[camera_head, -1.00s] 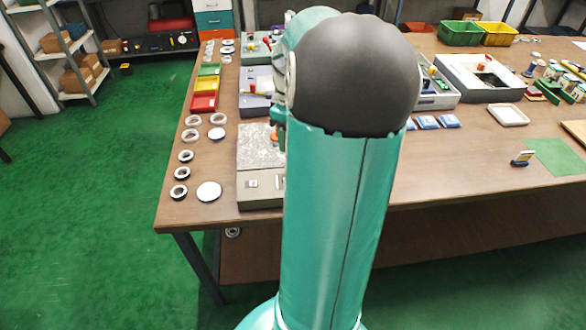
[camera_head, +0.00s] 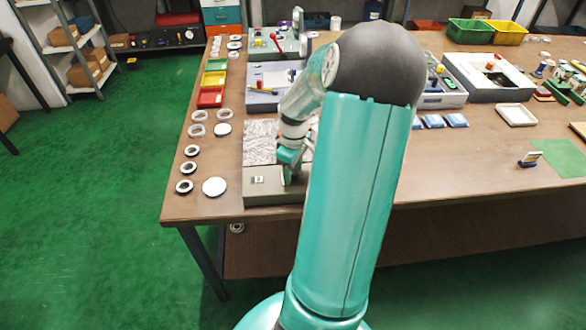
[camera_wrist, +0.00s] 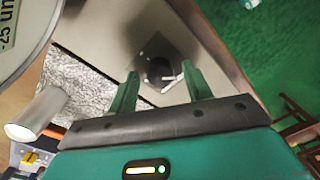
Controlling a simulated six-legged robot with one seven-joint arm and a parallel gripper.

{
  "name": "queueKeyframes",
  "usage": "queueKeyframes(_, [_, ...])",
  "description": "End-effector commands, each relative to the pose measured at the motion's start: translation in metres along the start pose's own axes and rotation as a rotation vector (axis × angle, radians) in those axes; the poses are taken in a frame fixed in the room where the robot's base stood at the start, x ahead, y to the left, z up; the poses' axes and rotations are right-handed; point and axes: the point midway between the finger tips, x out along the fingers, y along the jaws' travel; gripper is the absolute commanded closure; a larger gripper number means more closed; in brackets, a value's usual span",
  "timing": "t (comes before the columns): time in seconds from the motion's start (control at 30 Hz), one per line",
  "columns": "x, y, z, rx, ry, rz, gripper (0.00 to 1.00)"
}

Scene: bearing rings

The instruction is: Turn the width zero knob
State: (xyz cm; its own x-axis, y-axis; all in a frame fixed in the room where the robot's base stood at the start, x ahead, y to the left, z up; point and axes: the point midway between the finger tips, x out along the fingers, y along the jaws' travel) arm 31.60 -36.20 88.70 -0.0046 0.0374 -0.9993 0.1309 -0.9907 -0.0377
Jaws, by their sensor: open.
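A small dark round knob (camera_wrist: 160,68) with white marks around it sits on a dark square patch of the grey unit (camera_wrist: 107,35) in the wrist view. My gripper (camera_wrist: 159,73) is open, with its green fingers on either side of the knob. I cannot tell whether they touch it. In the head view my gripper (camera_head: 289,172) is low over the right part of the grey unit's front (camera_head: 262,196) and hides the knob. I cannot read a label that names the knob.
A speckled stone plate (camera_head: 261,135) lies behind the grey front. Several rings and a white disc (camera_head: 214,187) lie on the table (camera_head: 185,207) to the left. A silver cylinder (camera_wrist: 38,113) and a marked round dial (camera_wrist: 18,28) are at the left in the wrist view.

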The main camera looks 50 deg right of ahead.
Motion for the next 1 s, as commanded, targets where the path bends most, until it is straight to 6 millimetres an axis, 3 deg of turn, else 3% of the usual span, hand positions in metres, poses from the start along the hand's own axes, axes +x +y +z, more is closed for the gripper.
queueKeyframes(0.17, [-0.0002, 0.0001, 0.0002, 0.001, 0.000, 0.000, 0.52])
queueKeyframes(0.3, [-0.0003, 0.0001, 0.0001, 0.001, 0.000, 0.000, 0.80])
queueKeyframes(0.4, [-0.0004, 0.0000, 0.0001, 0.000, 0.000, 0.000, 0.95])
queueKeyframes(0.77, [-0.0006, -0.0003, 0.0000, 0.048, 0.000, 0.000, 0.95])
queueKeyframes(1.0, [-0.0011, -0.0005, -0.0004, 0.185, 0.006, 0.002, 0.95])
